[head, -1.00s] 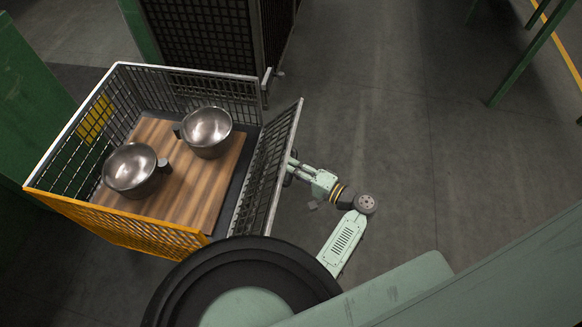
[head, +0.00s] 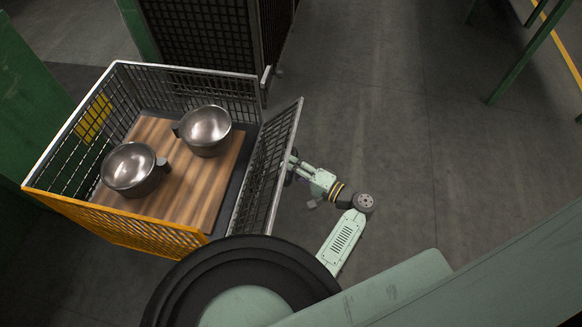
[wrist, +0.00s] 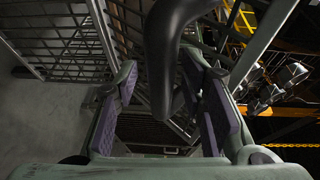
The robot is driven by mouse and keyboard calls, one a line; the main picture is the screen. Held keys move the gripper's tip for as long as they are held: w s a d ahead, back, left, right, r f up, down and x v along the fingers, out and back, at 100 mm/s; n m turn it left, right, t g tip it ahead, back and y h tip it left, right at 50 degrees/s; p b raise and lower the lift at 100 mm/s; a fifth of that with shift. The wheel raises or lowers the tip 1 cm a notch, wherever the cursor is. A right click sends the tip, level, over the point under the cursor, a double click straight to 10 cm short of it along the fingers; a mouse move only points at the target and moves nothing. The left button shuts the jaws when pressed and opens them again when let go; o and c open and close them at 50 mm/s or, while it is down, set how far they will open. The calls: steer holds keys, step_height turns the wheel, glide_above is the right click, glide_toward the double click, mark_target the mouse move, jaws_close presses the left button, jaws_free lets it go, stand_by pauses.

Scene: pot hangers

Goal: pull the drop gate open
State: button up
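The drop gate (head: 268,170) is the grey mesh panel on the right side of the wire cage (head: 185,70) in the head view. Its top edge leans outward to the right. My gripper (head: 291,163) is at the gate's outer face, and its fingertips are partly hidden by the panel. In the wrist view, the two fingers with purple pads (wrist: 165,110) stand apart. A dark curved bar (wrist: 172,55), seemingly a handle, runs down between them, closer to the right pad. A gap shows between the bar and the left pad, so the gripper looks open around it.
Two metal pots (head: 206,130) (head: 131,169) stand on a wooden board (head: 190,185) inside the cage. The cage front is orange mesh (head: 120,225). A dark mesh rack (head: 205,45) stands behind. The floor to the right (head: 400,130) is clear up to a green frame (head: 525,60).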

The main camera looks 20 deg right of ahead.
steer(key=v, duration=1.2)
